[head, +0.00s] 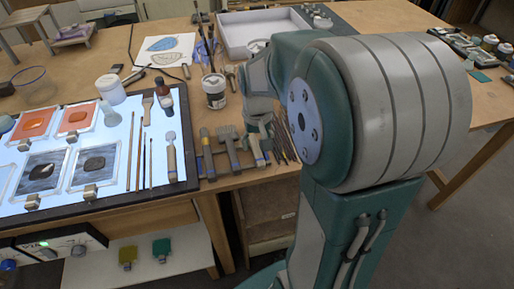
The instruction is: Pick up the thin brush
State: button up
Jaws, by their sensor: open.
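Several thin, stick-like tools lie side by side on the right part of the lit panel (105,193). I cannot tell which of these is the thin brush. A wider flat brush (147,109) lies just above them. My gripper (264,126) is to the right of the panel, above the table's front edge and the row of hand tools. It is open, and partly hidden by my own arm. I see nothing held in it.
Hand tools (229,146) line the table's front edge between panel and gripper. A white jar (214,91) with brushes standing in it is behind them. A bottle (164,101) and a white pot (110,90) stand at the panel's back edge. A white tray (235,41) is farther back.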

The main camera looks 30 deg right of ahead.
jog(key=shift+f, duration=0.45)
jog(key=shift+a+f, duration=0.1)
jog(key=shift+a, duration=0.25)
grip_shut()
jog(key=shift+d, duration=0.1)
jog(key=shift+r, duration=0.6)
jog(key=s+a+r, duration=0.6)
jog(key=a+r, duration=0.5)
jog(key=a, duration=0.1)
jog(key=shift+s+a+r, duration=0.2)
jog(key=shift+s+r, duration=0.15)
jog(key=shift+r, duration=0.05)
